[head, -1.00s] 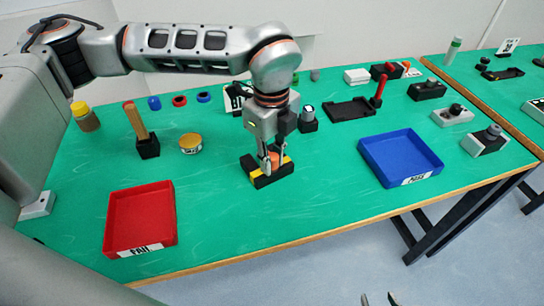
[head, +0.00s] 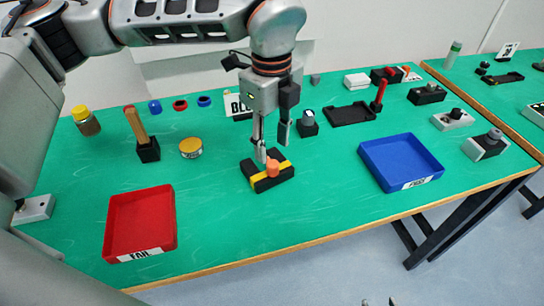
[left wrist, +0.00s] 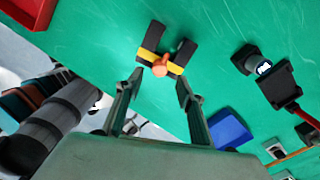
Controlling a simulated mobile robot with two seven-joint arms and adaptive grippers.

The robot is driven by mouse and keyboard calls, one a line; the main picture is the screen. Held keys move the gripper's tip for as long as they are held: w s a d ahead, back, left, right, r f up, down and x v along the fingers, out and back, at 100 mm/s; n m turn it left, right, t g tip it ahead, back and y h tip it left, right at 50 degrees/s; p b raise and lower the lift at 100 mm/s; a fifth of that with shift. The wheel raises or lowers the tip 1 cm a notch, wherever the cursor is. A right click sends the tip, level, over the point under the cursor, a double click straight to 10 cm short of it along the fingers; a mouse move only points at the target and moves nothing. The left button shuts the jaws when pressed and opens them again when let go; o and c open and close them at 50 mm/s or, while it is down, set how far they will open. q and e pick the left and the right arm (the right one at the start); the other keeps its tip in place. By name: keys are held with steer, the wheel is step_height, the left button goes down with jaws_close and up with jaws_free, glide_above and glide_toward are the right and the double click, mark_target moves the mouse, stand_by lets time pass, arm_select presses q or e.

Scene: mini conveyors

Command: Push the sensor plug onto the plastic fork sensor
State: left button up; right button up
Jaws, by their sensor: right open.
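The fork sensor (head: 284,174) is a black forked block with a yellow band, lying on the green table in the middle of the head view. It also shows in the left wrist view (left wrist: 183,53). The orange sensor plug (head: 272,169) stands upright at its yellow band; how deep it sits I cannot tell. In the left wrist view the plug (left wrist: 160,68) lies between and beyond my fingers. My left gripper (head: 271,150) is open and empty just above the plug, clear of it. My right gripper (head: 378,302) shows only its tips at the bottom edge, apart.
A red tray (head: 108,225) stands front left and a blue tray (head: 440,165) to the right. A black block with a wooden handle (head: 149,150) and a yellow-lidded tin (head: 191,148) stand left of the sensor. The table in front of the sensor is clear.

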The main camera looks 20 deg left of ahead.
mark_target(272, 163)
arm_select(q)
steer(key=shift+r, duration=2.5)
